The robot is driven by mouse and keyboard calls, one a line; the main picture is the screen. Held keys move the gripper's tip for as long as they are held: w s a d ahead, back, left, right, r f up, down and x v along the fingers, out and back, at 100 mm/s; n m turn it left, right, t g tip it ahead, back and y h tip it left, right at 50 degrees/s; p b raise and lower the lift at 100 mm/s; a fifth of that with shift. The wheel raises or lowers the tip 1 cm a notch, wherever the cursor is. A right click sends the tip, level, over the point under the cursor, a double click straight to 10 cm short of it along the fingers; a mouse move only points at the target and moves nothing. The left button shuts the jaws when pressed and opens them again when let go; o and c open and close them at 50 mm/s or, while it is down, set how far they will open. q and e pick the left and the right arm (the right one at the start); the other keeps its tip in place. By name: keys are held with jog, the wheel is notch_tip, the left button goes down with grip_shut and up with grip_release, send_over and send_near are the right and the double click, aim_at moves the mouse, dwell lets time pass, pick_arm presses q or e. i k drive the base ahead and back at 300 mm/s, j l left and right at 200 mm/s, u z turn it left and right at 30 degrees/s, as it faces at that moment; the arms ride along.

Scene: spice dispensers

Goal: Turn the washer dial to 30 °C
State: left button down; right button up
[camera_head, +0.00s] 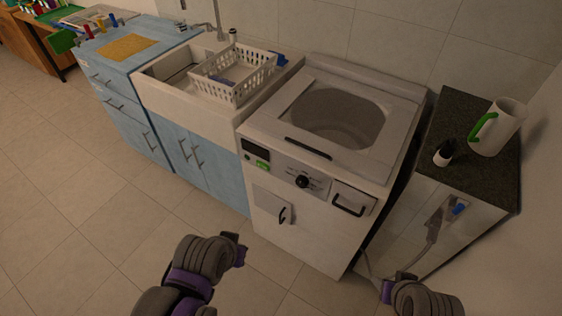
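The washer (272,182) is a white top-loading machine with an open or see-through round tub on top. Its black dial (303,181) sits in the middle of the front panel; the markings around it are too small to read. A dark display and a green button (262,164) are left of the dial. My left gripper (240,248) is below and left of the dial, well apart from it, above the floor. My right gripper (376,280) is low, at the washer's lower right; its fingers are thin and partly unclear. Neither touches the dial.
A sink with a white basket (234,75) stands left of the washer, on blue cabinets (205,165). A dark-topped cabinet on the right holds a white jug (498,127) with a green handle and a small dark-topped container (443,153). The floor in front is clear.

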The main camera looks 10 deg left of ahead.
aim_at(302, 181)
jog(key=i+j, duration=0.1)
jog(key=j, duration=1.15)
jog(key=z, duration=0.05)
